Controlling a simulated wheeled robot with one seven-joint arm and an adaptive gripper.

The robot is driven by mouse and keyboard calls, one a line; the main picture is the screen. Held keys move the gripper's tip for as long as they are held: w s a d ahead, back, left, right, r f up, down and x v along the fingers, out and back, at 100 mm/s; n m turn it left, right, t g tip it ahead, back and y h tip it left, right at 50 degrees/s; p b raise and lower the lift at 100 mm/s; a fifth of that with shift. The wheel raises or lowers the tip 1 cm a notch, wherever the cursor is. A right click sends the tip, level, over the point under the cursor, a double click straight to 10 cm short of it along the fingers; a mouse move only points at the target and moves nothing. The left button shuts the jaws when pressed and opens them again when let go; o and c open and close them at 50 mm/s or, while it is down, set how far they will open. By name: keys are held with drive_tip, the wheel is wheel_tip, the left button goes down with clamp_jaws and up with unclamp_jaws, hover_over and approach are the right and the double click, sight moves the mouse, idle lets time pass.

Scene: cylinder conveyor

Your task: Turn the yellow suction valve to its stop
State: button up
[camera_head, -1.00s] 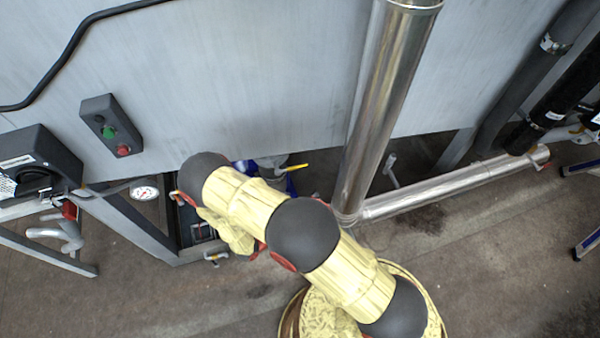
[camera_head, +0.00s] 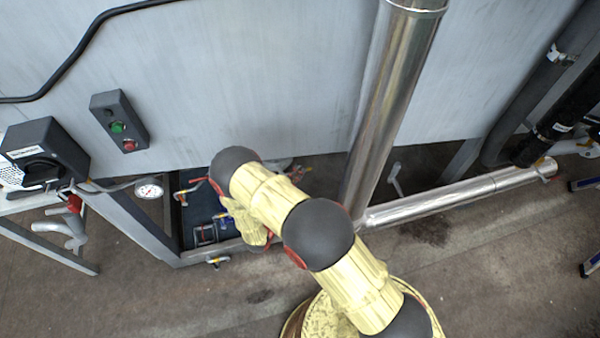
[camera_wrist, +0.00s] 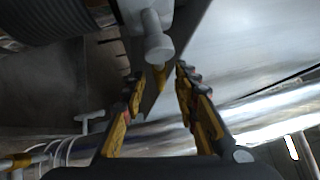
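In the wrist view, a short yellow lever (camera_wrist: 160,76) hangs below a grey valve body with a rounded stub (camera_wrist: 156,38). My gripper (camera_wrist: 159,84) has its two yellow and black fingers apart. The yellow lever's end shows between the fingertips, and I see no finger clearly touching it. In the head view my gripper is hidden behind my own arm. The suction valve's yellow handle is not clear there either; only grey and reddish parts (camera_head: 296,172) show beside the arm.
A shiny vertical pipe (camera_head: 390,100) and a low horizontal pipe (camera_head: 455,197) stand right of my arm. A grey panel (camera_head: 240,70) rises behind. A control box (camera_head: 119,122), a gauge (camera_head: 149,191) and a small yellow-handled fitting (camera_head: 218,261) lie to the left.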

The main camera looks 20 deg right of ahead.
drive_tip(key=shift+x, duration=0.9)
drive_tip(key=shift+c, duration=1.4)
clamp_jaws()
